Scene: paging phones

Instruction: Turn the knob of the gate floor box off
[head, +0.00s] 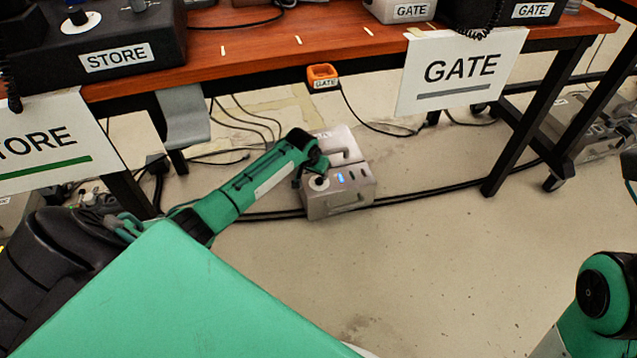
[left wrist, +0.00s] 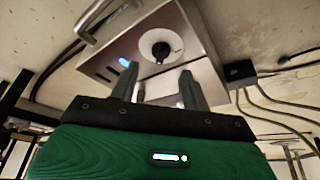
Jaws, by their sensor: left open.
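A grey metal floor box (head: 340,203) stands on the floor under the table, near the hanging GATE sign. Contact cannot be told. My right gripper is out of view.
Black cables (head: 440,190) run along the floor. Open floor lies in front of the box.

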